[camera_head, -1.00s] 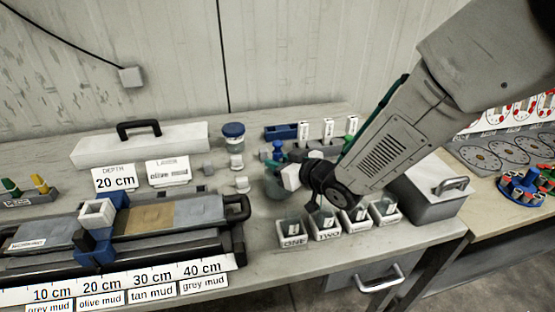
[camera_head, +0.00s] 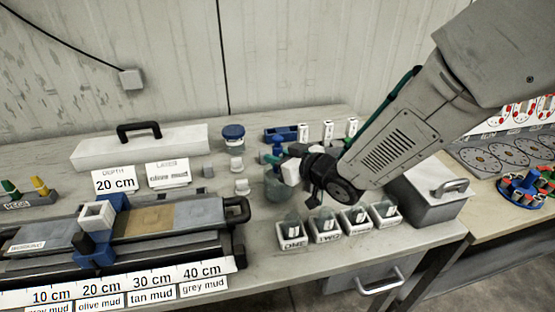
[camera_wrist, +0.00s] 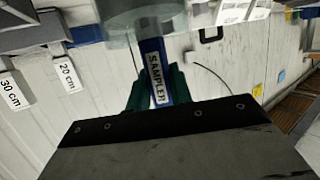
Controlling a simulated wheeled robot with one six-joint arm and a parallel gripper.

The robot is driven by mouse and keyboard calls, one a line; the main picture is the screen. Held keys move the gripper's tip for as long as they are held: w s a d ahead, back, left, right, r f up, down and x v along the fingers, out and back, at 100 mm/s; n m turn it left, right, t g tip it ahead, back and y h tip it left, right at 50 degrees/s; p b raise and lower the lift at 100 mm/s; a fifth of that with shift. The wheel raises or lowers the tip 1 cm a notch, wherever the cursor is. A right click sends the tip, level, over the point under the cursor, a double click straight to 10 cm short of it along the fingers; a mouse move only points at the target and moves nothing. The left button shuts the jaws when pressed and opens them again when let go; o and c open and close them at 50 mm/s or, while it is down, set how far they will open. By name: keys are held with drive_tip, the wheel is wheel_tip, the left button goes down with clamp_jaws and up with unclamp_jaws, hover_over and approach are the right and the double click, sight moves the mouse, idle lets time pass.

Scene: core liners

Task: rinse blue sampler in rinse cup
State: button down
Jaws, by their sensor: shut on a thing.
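My gripper (camera_head: 272,160) is shut on the blue sampler (camera_head: 277,145), whose top stands up above the green fingertips. In the wrist view the sampler (camera_wrist: 153,70), with its SAMPLER label, sits between the green fingers (camera_wrist: 155,92). The clear rinse cup (camera_head: 278,188) stands on the bench right below my gripper. It also shows at the top of the wrist view (camera_wrist: 125,12), where the sampler's lower end meets it. I cannot tell how deep that end is in the cup.
Several labelled white holders (camera_head: 325,232) stand in front of my gripper. A blue-lidded jar (camera_head: 233,133) and small white pieces (camera_head: 242,187) are to the left. A grey lidded box (camera_head: 430,195) is to the right. The core tray (camera_head: 180,215) lies at left.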

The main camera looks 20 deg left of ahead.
sight(278, 137)
drive_tip(key=shift+r, duration=3.95)
